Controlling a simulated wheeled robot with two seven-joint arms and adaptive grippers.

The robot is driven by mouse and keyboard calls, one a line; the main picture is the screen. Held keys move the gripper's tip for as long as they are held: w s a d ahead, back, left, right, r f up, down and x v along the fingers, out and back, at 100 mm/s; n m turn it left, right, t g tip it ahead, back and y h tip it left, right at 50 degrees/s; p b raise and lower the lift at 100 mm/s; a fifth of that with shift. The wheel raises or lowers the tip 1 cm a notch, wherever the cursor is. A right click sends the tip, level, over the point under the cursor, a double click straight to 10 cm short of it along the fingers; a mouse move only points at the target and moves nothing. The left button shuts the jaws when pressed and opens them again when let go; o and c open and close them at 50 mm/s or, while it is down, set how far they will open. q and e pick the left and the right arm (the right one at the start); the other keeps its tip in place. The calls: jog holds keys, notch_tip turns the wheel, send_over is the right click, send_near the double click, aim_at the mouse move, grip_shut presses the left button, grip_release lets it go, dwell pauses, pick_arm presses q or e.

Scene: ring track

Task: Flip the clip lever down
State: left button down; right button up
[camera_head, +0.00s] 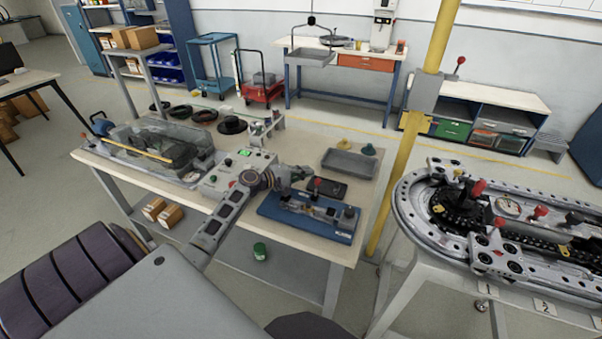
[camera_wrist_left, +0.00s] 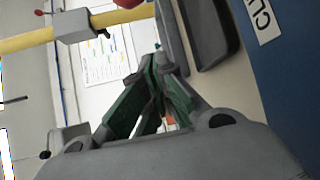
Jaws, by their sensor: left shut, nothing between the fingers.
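The clip fixture is a blue base (camera_head: 332,231) with metal parts on the front right of the table. A lever with a red knob (camera_head: 317,182) stands up from it. My left gripper (camera_head: 304,172) is just behind and left of that knob, shut and empty. In the left wrist view the shut dark green fingers (camera_wrist_left: 158,58) point away from the camera. A blurred red knob (camera_wrist_left: 129,3) is cut off at the top edge there, apart from the fingers. The blue base (camera_wrist_left: 277,70) with a partly visible label fills the right side.
A dark tray (camera_head: 328,187) lies behind the fixture, and a grey bin (camera_head: 349,163) stands farther back. A control box (camera_head: 237,172) and a clear-covered machine (camera_head: 160,146) are to the left. A yellow post (camera_head: 403,180) stands right of the table, before the ring track (camera_head: 408,211).

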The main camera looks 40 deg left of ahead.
aim_at(317, 186)
pick_arm(q)
jog(key=shift+w+d, duration=0.1)
jog(key=shift+d, duration=0.05)
jog(key=shift+s+d+p, duration=0.3)
jog(key=shift+s+d+r, duration=0.2)
jog(key=shift+s+d, duration=0.15)
jog(key=shift+s, duration=0.05)
jog(key=shift+s+d+r+p, duration=0.1)
jog(key=shift+s+d+p, duration=0.25)
jog(key=shift+d+p, duration=0.1)
jog(key=shift+s+d, duration=0.2)
pick_arm(e)
jog(key=shift+s+a+r, duration=0.2)
jog(key=shift+a+r, duration=0.6)
jog(key=shift+a, duration=0.05)
jog(key=shift+w, duration=0.1)
